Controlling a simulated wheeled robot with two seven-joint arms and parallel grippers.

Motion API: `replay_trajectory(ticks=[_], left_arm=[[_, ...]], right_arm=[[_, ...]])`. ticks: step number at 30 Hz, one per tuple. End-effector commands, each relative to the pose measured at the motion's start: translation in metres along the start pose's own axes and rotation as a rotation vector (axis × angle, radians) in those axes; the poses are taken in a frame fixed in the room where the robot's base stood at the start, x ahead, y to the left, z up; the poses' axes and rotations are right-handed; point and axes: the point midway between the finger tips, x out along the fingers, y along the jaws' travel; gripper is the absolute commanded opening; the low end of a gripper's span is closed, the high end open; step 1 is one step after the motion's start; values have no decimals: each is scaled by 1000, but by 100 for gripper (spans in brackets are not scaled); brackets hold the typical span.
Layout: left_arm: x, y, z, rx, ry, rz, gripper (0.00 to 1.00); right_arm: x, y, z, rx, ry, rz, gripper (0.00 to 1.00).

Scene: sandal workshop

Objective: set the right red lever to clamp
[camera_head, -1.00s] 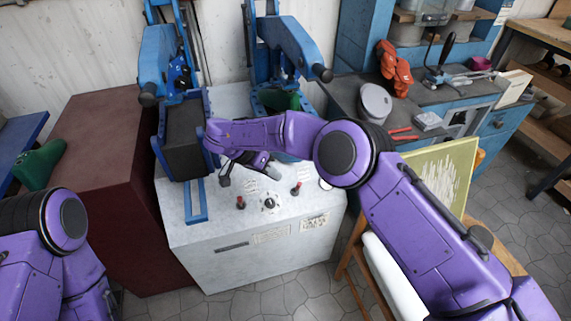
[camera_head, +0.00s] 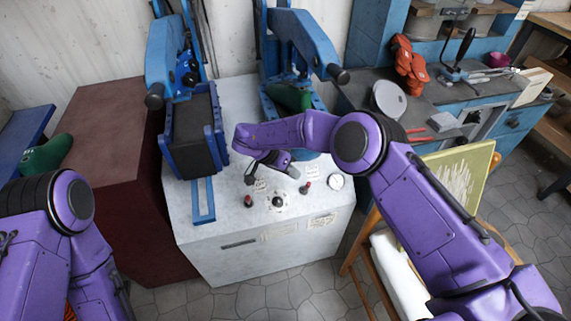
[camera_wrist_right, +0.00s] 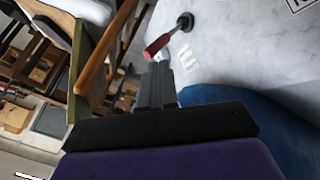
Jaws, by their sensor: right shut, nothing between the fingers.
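In the right wrist view the lever (camera_wrist_right: 160,45) has a red grip and a dark round base. My right gripper (camera_head: 296,173) is shut and empty, just behind and left of the lever. In the right wrist view its closed fingers (camera_wrist_right: 158,72) point at the red grip, close to its end; I cannot tell if they touch. My left arm shows at the left edge, its gripper out of view.
Blue presses (camera_head: 300,45) rise behind, one with a green shoe form (camera_head: 290,97). A wooden chair (camera_head: 350,262) stands close on the right.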

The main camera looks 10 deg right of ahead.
Motion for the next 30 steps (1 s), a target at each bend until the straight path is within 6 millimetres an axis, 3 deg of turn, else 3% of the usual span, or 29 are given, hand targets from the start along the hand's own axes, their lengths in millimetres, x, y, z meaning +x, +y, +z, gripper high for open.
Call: replay_trajectory(ticks=[4,9,30], left_arm=[[-7,-1,-3,0,0,0,0],[-8,-1,-3,0,0,0,0],[-8,-1,-4,0,0,0,0]], right_arm=[[22,1,0,0,-1,1,0],[35,0,0,-1,0,-1,0],[37,-2,-1,33,27,-39,0]])
